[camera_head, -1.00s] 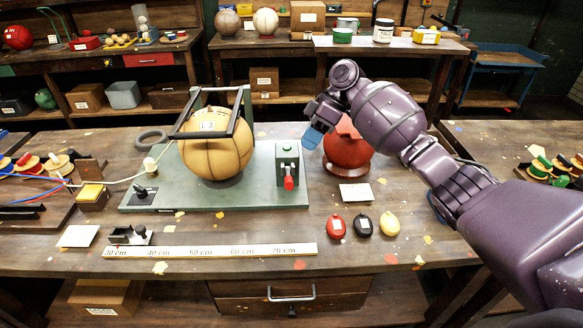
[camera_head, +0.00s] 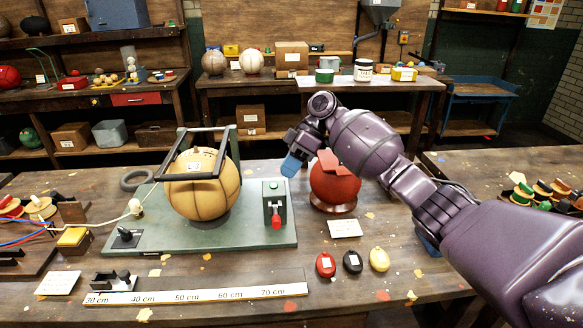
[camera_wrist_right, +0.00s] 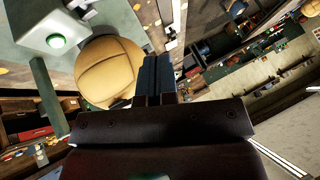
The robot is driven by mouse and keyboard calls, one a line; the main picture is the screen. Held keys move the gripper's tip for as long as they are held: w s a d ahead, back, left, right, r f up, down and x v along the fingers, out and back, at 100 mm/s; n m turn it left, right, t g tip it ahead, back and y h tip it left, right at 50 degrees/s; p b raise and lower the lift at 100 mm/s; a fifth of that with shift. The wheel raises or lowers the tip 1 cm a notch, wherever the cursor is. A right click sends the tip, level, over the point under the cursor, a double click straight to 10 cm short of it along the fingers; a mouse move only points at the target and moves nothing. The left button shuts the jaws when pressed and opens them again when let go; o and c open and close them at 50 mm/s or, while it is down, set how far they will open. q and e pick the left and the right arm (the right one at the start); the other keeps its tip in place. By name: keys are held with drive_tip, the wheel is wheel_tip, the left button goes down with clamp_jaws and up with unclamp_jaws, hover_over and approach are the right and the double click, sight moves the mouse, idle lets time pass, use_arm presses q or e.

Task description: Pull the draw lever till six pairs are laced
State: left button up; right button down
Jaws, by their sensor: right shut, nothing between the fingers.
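A tan leather ball (camera_head: 203,190) sits under a black clamp frame (camera_head: 190,165) on a green base plate (camera_head: 135,222). At the plate's right end stands a green box (camera_head: 274,190) with a green button on top. A red-handled lever (camera_head: 276,221) hangs down on its front. My right gripper (camera_head: 291,166), with blue fingertips, is shut and empty, above and behind the box, apart from the lever. The right wrist view shows the shut fingers (camera_wrist_right: 157,75) beside the ball (camera_wrist_right: 108,72) and the button (camera_wrist_right: 57,41); the lever cannot be made out there. My left gripper is not in view.
A red ball (camera_head: 335,186) on a stand is right of the box, close to my gripper. Red, black and yellow (camera_head: 379,259) round pieces lie at the front right. A white ruler (camera_head: 195,290) lies along the front. A pale cord (camera_head: 90,226) runs in from the left.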

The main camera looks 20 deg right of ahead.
hover_over(279, 217)
drive_tip(key=w, duration=0.2)
wheel_tip(279, 217, down, 5)
drive_tip(key=shift+s+r+p, duration=0.1)
drive_tip(key=shift+p, duration=0.25)
drive_tip(key=f, duration=0.1)
drive_tip(key=s+f, duration=0.1)
drive_tip(key=f, duration=0.1)
drive_tip(key=shift+s+p, duration=0.1)
drive_tip(key=shift+p, duration=0.2)
drive_tip(key=shift+s+f, duration=0.25)
drive_tip(key=shift+f, duration=0.35)
drive_tip(key=shift+f, duration=0.15)
